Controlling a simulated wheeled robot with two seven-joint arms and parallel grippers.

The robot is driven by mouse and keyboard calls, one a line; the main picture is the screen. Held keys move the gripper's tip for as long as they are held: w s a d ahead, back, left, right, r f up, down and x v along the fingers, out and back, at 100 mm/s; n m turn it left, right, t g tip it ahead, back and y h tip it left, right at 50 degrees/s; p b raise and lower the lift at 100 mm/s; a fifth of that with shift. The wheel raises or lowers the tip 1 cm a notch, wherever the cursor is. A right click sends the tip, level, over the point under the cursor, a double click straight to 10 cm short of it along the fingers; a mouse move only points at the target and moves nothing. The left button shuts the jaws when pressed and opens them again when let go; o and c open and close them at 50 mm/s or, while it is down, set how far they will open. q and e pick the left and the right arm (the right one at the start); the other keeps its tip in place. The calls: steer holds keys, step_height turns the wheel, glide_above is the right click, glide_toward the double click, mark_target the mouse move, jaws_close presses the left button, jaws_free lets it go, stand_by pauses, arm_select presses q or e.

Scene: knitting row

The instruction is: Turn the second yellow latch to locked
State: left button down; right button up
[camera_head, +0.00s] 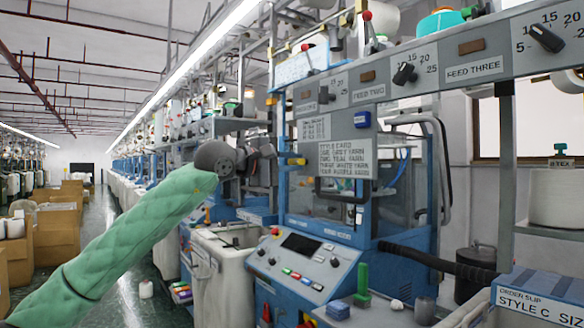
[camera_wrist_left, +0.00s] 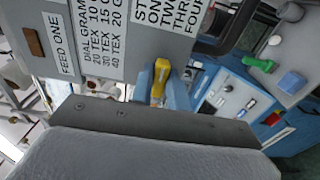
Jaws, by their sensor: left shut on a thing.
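A yellow latch (camera_head: 296,161) sticks out at the left edge of the blue knitting machine (camera_head: 319,245), beside the style card. My right gripper is not in view.
A style card (camera_head: 345,159) hangs right of the latch. Above it runs a grey rail with feed dials (camera_head: 405,74). A control panel (camera_head: 301,244) lies below. The aisle at left has cardboard boxes (camera_head: 57,230).

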arm_select(q)
steer(key=shift+f, duration=0.1)
stand_by(0.4)
steer(key=c, duration=1.4)
jaws_free()
steer(key=shift+b+v, duration=0.5)
steer(key=shift+v, duration=3.35)
